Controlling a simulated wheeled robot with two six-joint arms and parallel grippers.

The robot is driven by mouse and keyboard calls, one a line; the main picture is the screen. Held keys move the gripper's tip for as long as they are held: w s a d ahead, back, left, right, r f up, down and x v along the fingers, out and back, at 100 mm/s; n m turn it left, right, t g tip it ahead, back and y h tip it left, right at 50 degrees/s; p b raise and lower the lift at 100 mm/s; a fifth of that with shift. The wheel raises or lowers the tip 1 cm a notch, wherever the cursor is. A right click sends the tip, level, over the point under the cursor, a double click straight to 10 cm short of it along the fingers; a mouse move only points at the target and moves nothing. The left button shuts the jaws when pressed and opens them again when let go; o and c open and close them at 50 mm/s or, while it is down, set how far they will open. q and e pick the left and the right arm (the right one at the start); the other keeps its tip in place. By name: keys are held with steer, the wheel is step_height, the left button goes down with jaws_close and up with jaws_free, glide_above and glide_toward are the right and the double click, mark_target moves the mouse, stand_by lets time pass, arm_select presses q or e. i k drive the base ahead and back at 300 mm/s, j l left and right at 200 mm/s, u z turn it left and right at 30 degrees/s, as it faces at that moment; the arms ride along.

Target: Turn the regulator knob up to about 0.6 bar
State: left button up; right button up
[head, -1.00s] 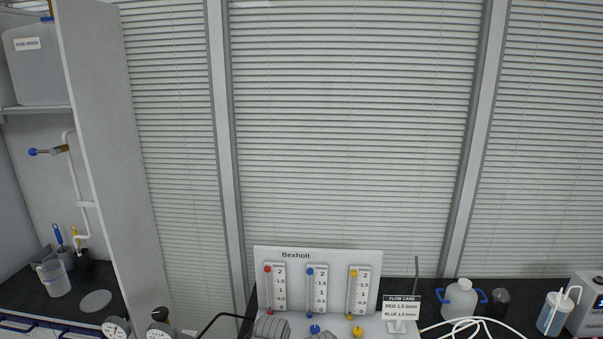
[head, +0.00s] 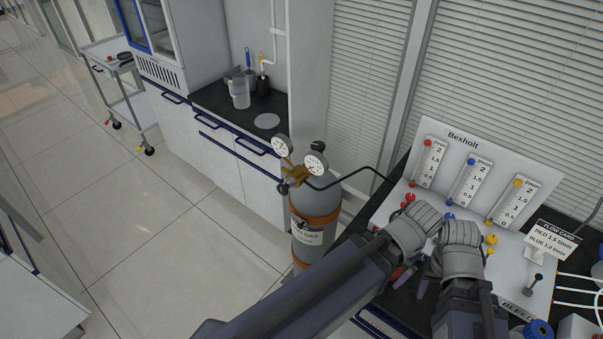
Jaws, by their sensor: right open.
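The gas cylinder (head: 322,205) stands on the floor left of the black bench. Its brass regulator (head: 297,174) carries two round white gauges, one at the left (head: 281,146) and one at the right (head: 316,164). A small dark knob (head: 283,188) shows low on the regulator's left side. The gauge needles are too small to read. My right gripper (head: 414,284) is open, low beside the flow panel, well to the right of the regulator and apart from it.
The Bexholt flow panel (head: 545,185) with red, blue and yellow flow tubes stands on the bench at the right. A flow card (head: 556,241) stands before it. A black hose (head: 350,176) runs from regulator to panel. The floor (head: 160,240) left of the cylinder is clear.

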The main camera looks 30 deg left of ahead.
mark_target(281, 190)
steer(key=u, duration=1.35)
